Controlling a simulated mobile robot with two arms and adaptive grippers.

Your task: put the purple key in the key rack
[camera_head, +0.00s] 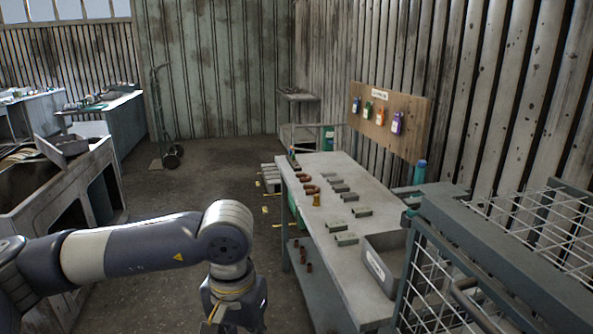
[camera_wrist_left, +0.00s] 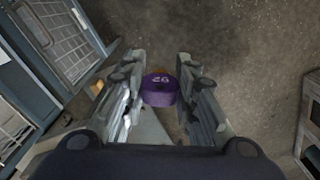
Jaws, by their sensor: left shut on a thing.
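The purple key's round tag (camera_wrist_left: 160,98), marked with what looks like 26, sits between the fingers of my left gripper (camera_wrist_left: 159,72) in the left wrist view. My left gripper is shut on it; the part lower between the fingers is hard to make out. In the head view my left gripper (camera_head: 233,312) points down at the bottom edge, over the floor left of the workbench, and the key is not clear there. The key rack (camera_head: 412,105) is a wooden board on the back right wall. Blue, green, orange and purple tags hang on it in a row.
The workbench (camera_head: 345,262) below the rack carries several metal blocks, rusty shackles and a grey labelled bin (camera_head: 378,263). A wire cage (camera_head: 470,235) stands at the right front. A grey crate bench (camera_head: 60,190) is at the left. Open floor lies between.

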